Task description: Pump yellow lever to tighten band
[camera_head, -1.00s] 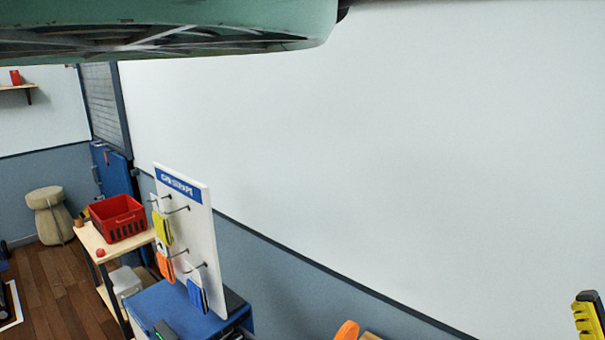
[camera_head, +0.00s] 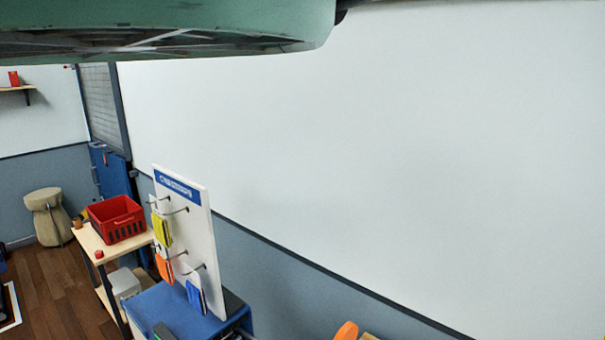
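I see no yellow lever and no tightened band in the head view now. The yellow thing that shows is a yellow pack (camera_head: 162,229) on a hook of the white strap board (camera_head: 184,225), at left. An orange pack (camera_head: 165,268) and a blue-and-white pack (camera_head: 195,290) hang below it. A green hull-like body (camera_head: 180,28) fills the upper left; its far parts are cut off by the frame. My gripper is not in view.
A blue cabinet (camera_head: 170,305) stands under the board. A red basket (camera_head: 117,220) sits on a wooden table to its left. An orange rounded thing (camera_head: 346,331) is cut off at the bottom edge. The pale wall (camera_head: 400,150) is bare.

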